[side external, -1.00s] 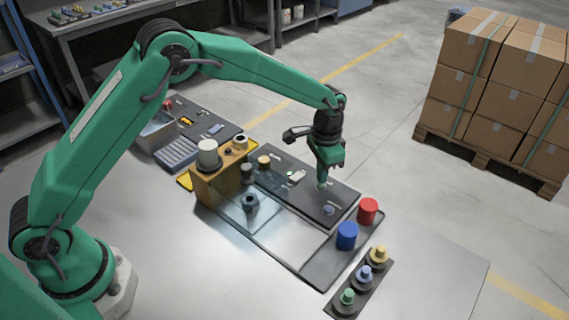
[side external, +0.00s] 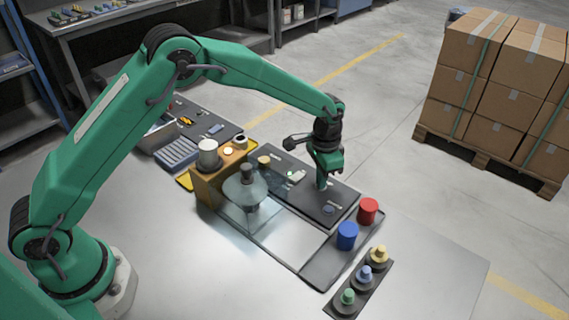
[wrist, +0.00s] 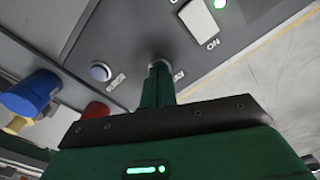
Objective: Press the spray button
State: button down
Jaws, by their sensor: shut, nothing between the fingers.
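My gripper (side external: 322,187) is shut and empty, pointing down over the dark control panel (side external: 300,196). In the wrist view its fingertips (wrist: 160,66) stand over a round button spot beside a label ending in "AY", and they hide most of that button. I cannot tell how far it is pressed. Left of them is a round pale-blue button (wrist: 100,71) with its own label, too blurred to read. A white rocker switch (wrist: 198,20) marked "ON" is further along the panel, with a lit green lamp (wrist: 220,3) next to it.
A grey disc (side external: 245,188) sits in the clear enclosure beside an orange box (side external: 213,188) with a white cylinder and a bright lamp (side external: 228,152). Blue (side external: 347,236) and red (side external: 367,211) cylinders and a strip of coloured knobs (side external: 365,283) stand at front right.

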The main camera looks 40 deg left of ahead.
jog(key=shift+r, duration=3.5)
jog(key=shift+c, duration=1)
grip_release()
jog(key=shift+r, duration=0.1)
